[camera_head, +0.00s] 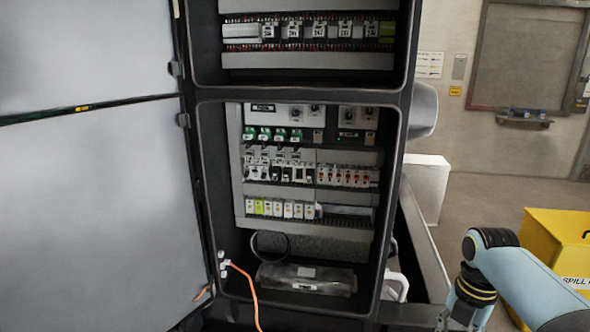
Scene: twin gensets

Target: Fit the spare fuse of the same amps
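An open cabinet (397,150) stands in the middle of the view, with rows of electrical parts on its lower panel. A row of small white modules (289,209) and a yellow-green one (259,207) sits low on the panel. Above it is a row of breaker-like parts (345,177). I cannot tell which part is the fuse, and no amps marking is readable. A flat clear-looking packet (306,278) with a small white label lies on the cabinet floor; its contents cannot be made out. Neither gripper is in view; only a light blue link of my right arm shows.
The cabinet's grey door (90,210) stands open at the left. An orange cable (247,285) hangs from the lower left of the opening. A yellow spill bin (558,240) stands at the right. Floor (480,205) shows clear behind it.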

